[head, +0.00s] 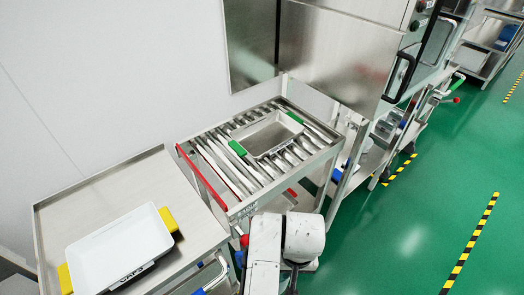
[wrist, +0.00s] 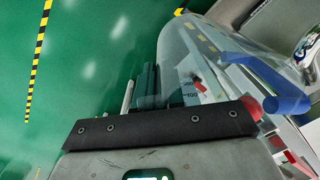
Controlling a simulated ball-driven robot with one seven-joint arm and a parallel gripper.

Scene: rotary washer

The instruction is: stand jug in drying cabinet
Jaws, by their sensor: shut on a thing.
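A clear jug (wrist: 205,65) with printed scale marks shows in the wrist view, tilted in the picture and close to the camera. My gripper (wrist: 148,82) is shut on it, with dark fingers at the jug's left side. The exact grip point is hidden behind the black bar of the gripper. In the head view my arm covers the bottom middle, and I cannot make out the jug or the fingertips there. A steel cabinet-like machine (head: 335,55) with a black handle stands at the top right; I cannot tell whether it is the drying cabinet.
A roller table (head: 215,185) with a red rail carries a steel tray (head: 268,135) with green grips. A steel counter (head: 95,195) at left holds a white tub (head: 118,245) with yellow handles. A blue curved part (wrist: 265,80) is near the jug. Green floor (head: 420,210) is open at right.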

